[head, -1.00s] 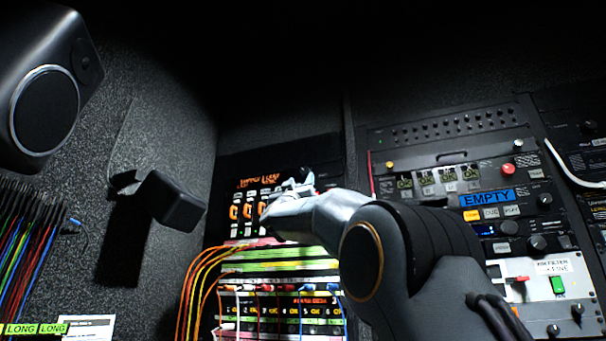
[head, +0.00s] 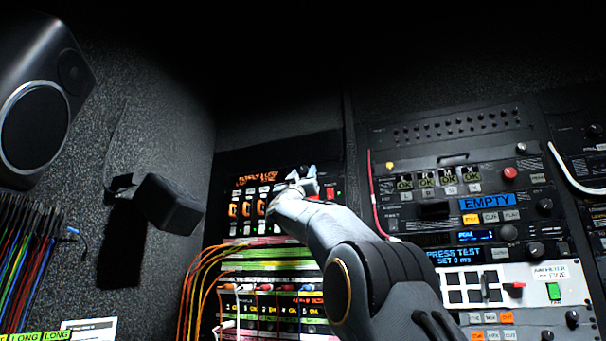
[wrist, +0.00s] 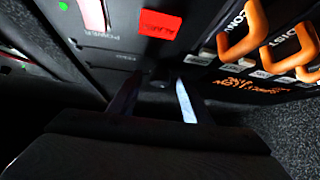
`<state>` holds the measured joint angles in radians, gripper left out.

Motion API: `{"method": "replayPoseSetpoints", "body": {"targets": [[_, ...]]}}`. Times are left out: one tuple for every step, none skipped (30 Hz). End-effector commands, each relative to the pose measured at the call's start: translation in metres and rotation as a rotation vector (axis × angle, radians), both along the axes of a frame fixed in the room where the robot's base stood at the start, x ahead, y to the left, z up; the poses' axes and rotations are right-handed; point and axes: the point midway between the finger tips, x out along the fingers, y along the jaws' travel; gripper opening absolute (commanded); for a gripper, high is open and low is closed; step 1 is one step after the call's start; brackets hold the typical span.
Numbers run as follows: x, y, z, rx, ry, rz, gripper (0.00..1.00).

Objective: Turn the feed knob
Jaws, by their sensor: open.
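My gripper (head: 304,178) is in front of the upper left rack unit (head: 237,170), near its right part. In the wrist view my gripper (wrist: 157,84) has its two fingers apart with a gap between them, pointing at the dark panel close to the tips. A small dark spot shows between the fingertips; it is too dark to tell whether it is the feed knob. I see nothing held between the fingers.
Orange handles (wrist: 243,32) stick out beside a red label (wrist: 160,24) near the fingers. Orange cables (head: 196,275) hang below the unit. A right-hand rack holds knobs, buttons and a blue EMPTY display (head: 486,199). A speaker (head: 38,115) and a dark box (head: 168,205) are at left.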

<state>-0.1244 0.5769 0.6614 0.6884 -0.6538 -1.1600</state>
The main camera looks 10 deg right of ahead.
Motion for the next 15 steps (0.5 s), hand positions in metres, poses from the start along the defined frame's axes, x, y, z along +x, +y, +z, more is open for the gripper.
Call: {"method": "replayPoseSetpoints", "body": {"targets": [[0.0000,0.0001,-0.0002,0.000,0.000,0.000,0.44],[0.0000,0.0001,-0.0002,0.000,0.000,0.000,0.39],[0.0000,0.0001,-0.0002,0.000,0.000,0.000,0.32],[0.0000,0.0001,-0.0002,0.000,0.000,0.000,0.27],[0.0000,0.0001,-0.0002,0.000,0.000,0.000,0.22],[0.0000,0.0001,-0.0001,0.000,0.000,0.000,0.16],[-0.0001,0.0001,-0.0002,0.000,0.000,0.000,0.10],[-0.0001,0.0001,-0.0002,0.000,0.000,0.000,0.05],[0.0000,0.0002,-0.0002,0.000,0.000,0.000,0.03],[0.0000,0.0002,-0.0002,0.001,0.000,0.001,0.03],[0.0002,0.0004,-0.0003,0.002,-0.002,0.000,0.03],[0.0006,0.0009,-0.0003,0.008,-0.006,0.000,0.03],[0.0012,0.0012,-0.0005,0.015,-0.011,0.000,0.03],[0.0016,0.0017,-0.0005,0.025,-0.017,0.000,0.03],[0.0020,0.0024,-0.0003,0.037,-0.027,0.001,0.03]]}}
